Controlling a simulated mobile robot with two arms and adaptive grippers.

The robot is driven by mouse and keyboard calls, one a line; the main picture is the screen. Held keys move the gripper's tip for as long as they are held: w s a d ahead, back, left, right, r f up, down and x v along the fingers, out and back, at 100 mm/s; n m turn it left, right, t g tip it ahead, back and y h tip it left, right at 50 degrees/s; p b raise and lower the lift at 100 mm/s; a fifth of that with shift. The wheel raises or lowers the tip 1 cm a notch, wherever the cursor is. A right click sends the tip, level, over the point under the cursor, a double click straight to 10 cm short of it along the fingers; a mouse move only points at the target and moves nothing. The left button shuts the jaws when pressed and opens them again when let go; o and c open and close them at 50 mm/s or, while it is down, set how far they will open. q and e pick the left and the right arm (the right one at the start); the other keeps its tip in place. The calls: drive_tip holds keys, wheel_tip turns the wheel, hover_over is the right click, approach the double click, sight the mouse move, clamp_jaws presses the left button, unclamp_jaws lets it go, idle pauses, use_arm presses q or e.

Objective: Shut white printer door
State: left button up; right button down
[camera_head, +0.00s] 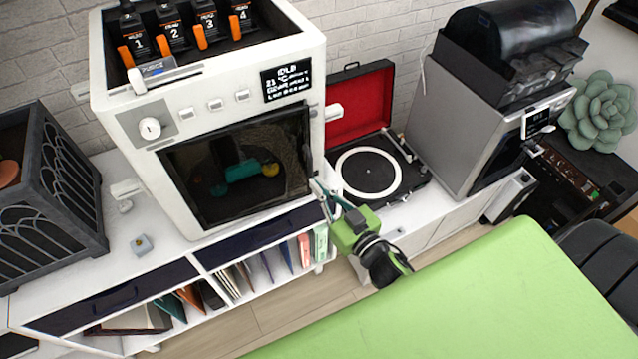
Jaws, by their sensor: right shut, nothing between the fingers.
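The white printer (225,115) stands on the white shelf unit, left of centre. Its dark, see-through door (215,205) covers the front opening and looks about flush with the front. I cannot tell whether a small gap remains at its edge. A teal and yellow object (240,170) shows behind the pane. My right gripper (323,188) is at the right edge of the door, near its lower corner. Its fingers are shut and empty; I cannot tell whether they touch the door. My left gripper is not in view.
A record player (371,178) with a red lid stands right of the printer, close behind my right gripper. A grey machine (455,125) stands further right. A dark crate (75,185) is at left. A light green surface (480,305) fills the lower right foreground.

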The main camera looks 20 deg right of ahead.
idle(0.3)
drive_tip(key=w, duration=0.3)
drive_tip(key=shift+w+d+r, duration=0.1)
drive_tip(key=shift+d+r, duration=0.05)
drive_tip(key=shift+d, duration=0.25)
